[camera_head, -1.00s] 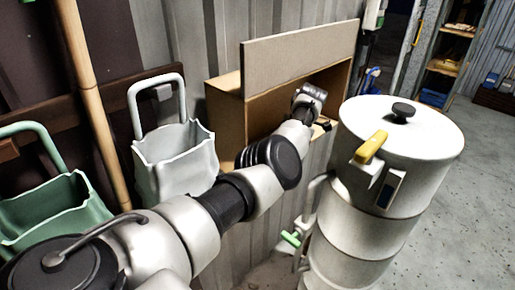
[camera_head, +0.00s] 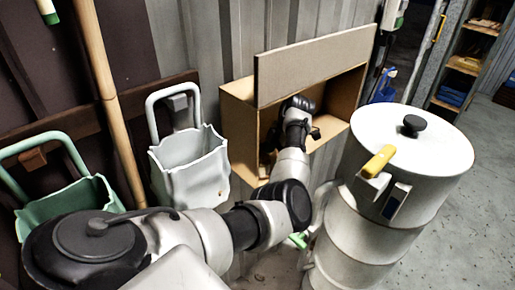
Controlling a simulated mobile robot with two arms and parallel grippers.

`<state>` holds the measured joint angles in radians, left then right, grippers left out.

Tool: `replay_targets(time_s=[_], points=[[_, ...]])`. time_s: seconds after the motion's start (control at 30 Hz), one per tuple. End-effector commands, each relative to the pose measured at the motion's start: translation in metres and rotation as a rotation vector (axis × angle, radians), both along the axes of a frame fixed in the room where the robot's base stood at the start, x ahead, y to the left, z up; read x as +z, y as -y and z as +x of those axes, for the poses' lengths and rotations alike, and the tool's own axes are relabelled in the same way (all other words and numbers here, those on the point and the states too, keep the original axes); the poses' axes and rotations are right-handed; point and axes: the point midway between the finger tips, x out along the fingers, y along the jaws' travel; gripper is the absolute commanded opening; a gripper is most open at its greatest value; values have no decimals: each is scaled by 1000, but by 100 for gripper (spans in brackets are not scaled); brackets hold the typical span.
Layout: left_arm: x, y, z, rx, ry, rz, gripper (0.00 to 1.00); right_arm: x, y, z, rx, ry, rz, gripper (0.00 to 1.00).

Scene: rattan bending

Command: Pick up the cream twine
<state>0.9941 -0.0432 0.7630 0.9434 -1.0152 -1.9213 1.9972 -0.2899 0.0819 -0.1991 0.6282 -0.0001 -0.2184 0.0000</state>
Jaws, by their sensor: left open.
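My left arm comes in from the lower left and reaches into an open wooden wall box (camera_head: 237,128). My left gripper (camera_head: 299,106) is at the box's opening, below the raised front panel (camera_head: 315,66). It is open; its fingers are mostly hidden by its own wrist and the box. I cannot make out the cream twine; the inside of the box is largely blocked by my arm and the panel. My right gripper is not in view.
A white drum (camera_head: 375,225) with a black-knobbed lid and yellow handle stands close right of the arm. A white bag-like holder (camera_head: 190,168) and a green one (camera_head: 70,205) hang left, beside a bamboo pole (camera_head: 108,100). Open floor (camera_head: 455,225) lies at right.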

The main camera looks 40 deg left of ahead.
Motion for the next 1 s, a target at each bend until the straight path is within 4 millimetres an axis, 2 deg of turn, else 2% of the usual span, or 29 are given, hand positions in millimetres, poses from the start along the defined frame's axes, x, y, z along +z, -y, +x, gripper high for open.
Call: replay_targets(time_s=[0.17, 0.33, 0.53, 0.8, 0.87, 1.0], points=[[1, -5, -9, 1, -1, 1, 76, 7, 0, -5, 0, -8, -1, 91], [4, -18, -35, 4, -2, 3, 76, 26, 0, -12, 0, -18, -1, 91], [-23, -21, -41, -1, -2, 0, 76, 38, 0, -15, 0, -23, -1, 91], [-29, -22, -42, 1, -2, 1, 76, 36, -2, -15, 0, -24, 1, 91], [-29, -22, -41, 1, -2, 1, 68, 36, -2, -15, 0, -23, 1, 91], [-28, -22, -41, 1, -1, 1, 47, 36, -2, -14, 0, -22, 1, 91]])
